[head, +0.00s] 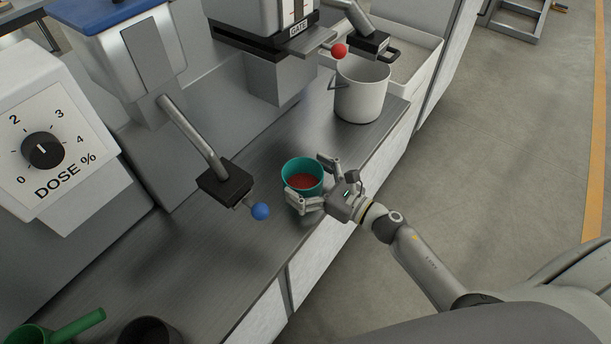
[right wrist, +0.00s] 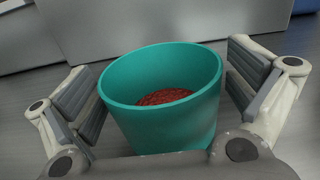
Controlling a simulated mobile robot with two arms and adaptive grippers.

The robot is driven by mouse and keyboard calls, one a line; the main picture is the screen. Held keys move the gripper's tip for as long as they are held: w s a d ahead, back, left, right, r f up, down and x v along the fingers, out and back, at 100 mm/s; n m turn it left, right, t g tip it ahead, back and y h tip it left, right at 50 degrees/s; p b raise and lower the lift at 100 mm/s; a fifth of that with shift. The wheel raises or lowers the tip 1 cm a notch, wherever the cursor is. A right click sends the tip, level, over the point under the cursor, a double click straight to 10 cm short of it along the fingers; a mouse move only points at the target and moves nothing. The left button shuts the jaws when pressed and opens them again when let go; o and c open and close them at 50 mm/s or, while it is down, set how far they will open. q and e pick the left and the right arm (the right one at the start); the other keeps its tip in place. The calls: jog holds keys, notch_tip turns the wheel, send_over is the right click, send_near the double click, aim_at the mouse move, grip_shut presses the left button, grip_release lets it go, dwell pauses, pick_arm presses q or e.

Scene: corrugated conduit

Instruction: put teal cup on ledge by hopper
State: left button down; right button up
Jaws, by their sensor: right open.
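The teal cup (head: 302,171) stands upright on the grey metal ledge (head: 255,262), with red-brown material inside. My right gripper (head: 312,182) is around the cup with its fingers open, one on each side. In the right wrist view the teal cup (right wrist: 165,115) sits between the two open fingers of my right gripper (right wrist: 170,95), with a gap visible on the right and little gap on the left. A hopper with a blue top (head: 105,15) stands at the upper left, with a blue-knobbed lever below it. My left gripper is not in view.
A white pot (head: 362,90) stands on the ledge behind the cup, near a red-knobbed lever (head: 339,51) and a white bin (head: 415,65). The blue knob (head: 260,211) is close left of the cup. A green scoop (head: 60,330) and dark cup (head: 146,331) are at bottom left.

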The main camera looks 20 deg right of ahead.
jog(key=b+v, duration=0.2)
jog(key=v, duration=1)
jog(key=shift+r+b, duration=0.15)
jog(key=shift+b, duration=0.15)
jog(key=s+d+f+m+g+h, duration=0.1)
jog(key=s+d+f+m+h, duration=0.2)
jog(key=f+m, duration=0.95)
jog(key=s+d+f+m+g+h, duration=0.1)
jog(key=d+f+m+g+h, duration=0.3)
jog(key=f+m, duration=0.85)
jog(key=s+a+f+m+g+h, duration=0.1)
jog(key=s+f+m+g+h, duration=0.1)
jog(key=s+f+m, duration=0.5)
jog(key=s+a+f+g+h, duration=0.1)
jog(key=s+a+f, duration=0.1)
jog(key=s+f, duration=0.65)
jog(key=s+a+f+m+g, duration=0.4)
jog(key=s+f+m+g, duration=0.2)
jog(key=s, duration=0.8)
notch_tip(320, 180, down, 4)
jog(key=m, duration=0.2)
jog(key=shift+a+m, duration=0.2)
jog(key=shift+m, duration=0.1)
